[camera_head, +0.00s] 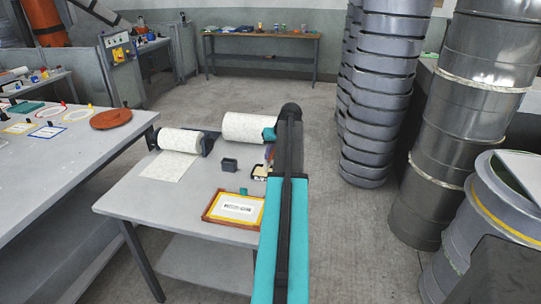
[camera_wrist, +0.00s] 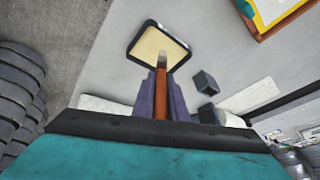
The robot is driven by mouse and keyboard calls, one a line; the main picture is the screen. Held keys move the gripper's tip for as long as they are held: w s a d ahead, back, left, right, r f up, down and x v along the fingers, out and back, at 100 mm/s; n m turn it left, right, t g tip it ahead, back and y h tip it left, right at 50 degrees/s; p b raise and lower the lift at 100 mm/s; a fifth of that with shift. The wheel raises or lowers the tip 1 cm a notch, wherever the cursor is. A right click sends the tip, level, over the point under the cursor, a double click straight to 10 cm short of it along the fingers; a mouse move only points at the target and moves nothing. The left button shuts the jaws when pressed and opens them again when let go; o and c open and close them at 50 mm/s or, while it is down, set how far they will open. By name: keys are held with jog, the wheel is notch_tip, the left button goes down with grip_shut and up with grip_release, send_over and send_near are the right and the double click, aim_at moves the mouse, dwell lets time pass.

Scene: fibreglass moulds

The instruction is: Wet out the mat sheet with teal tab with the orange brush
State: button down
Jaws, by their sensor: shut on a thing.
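My gripper (camera_wrist: 160,88), with purple fingers, is shut on the orange brush (camera_wrist: 161,102). The brush's pale tip points into the outline of a black-rimmed tray of cream-coloured liquid (camera_wrist: 136,54). I cannot tell whether the tip touches the liquid. In the head view my arm partly hides this tray (camera_head: 259,174), the gripper and the brush. The mat sheet with teal tab (camera_head: 238,207) appears as a white, yellow-edged sheet in a brown-framed mould (camera_head: 208,206) at the table's front. Its corner shows in the wrist view (camera_wrist: 270,10), with the teal tab (camera_wrist: 244,8).
A dark square cup (camera_head: 229,165) stands behind the mould. Two white mat rolls (camera_head: 181,140) (camera_head: 245,127) lie at the table's back, one partly unrolled. A second table (camera_head: 60,160) is at left. Tall grey drums (camera_head: 465,110) stand at right. The table's left front is clear.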

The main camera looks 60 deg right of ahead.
jog(key=shift+f, duration=0.55)
dwell(1.2)
jog(key=shift+r, duration=0.15)
jog(key=shift+r+p, duration=1.75)
jog(key=shift+r, duration=1.65)
jog(key=w+a+r+n+y, duration=0.1)
jog(key=w+a, duration=0.6)
jog(key=a, duration=0.4)
jog(key=w+a+r+n, duration=0.2)
jog(key=w+a, duration=0.5)
jog(key=a, duration=0.4)
jog(key=w+a+r+n+y, duration=0.1)
jog(key=w+a, duration=0.7)
jog(key=a, duration=0.3)
jog(key=a+r+n+y, duration=0.1)
jog(key=a+n, duration=0.1)
jog(key=a, duration=1.6)
jog(key=w+a+r+n+y, duration=0.1)
jog(key=a+n, duration=0.2)
jog(key=a, duration=1.5)
jog(key=shift+w+a+r, duration=0.2)
jog(key=shift+w+r, duration=0.05)
jog(key=shift+r, duration=0.15)
